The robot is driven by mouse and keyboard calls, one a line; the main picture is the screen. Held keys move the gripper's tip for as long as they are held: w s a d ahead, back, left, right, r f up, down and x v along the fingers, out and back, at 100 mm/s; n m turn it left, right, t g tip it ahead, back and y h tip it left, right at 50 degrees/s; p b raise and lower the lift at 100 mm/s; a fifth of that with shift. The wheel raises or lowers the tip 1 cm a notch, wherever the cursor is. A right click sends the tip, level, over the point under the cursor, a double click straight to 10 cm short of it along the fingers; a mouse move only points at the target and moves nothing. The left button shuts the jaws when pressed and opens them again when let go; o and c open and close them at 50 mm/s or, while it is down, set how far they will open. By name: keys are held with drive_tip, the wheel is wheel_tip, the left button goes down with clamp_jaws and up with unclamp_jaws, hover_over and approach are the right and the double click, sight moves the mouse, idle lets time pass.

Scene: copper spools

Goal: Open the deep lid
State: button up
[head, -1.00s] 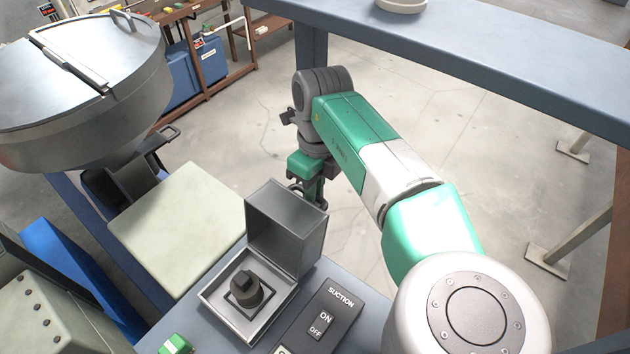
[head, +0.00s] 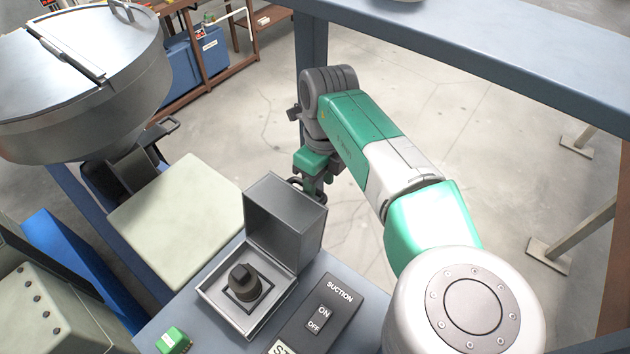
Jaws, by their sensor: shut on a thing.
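The deep lid (head: 284,225) is a dark grey hollow box-shaped cover. It stands upright, hinged open at the back of a square metal box (head: 212,298) on the control panel. A dark rotary knob (head: 244,282) sits uncovered inside the box. My gripper (head: 314,190) is behind the lid's upper right edge, at the end of my green and white arm. It is shut on the deep lid, though its fingertips are mostly hidden by the lid.
A pale flat pad (head: 175,220) and a large metal hopper (head: 80,90) are to the left. A blue-grey beam (head: 480,45) crosses behind my arm.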

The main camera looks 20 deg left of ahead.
drive_tip(key=shift+w+d+r, duration=0.15)
drive_tip(key=shift+d+r, duration=0.05)
wheel_tip(320, 180, up, 7)
drive_tip(key=b, duration=0.1)
drive_tip(key=shift+w+r, duration=0.2)
drive_tip(key=shift+a, duration=0.1)
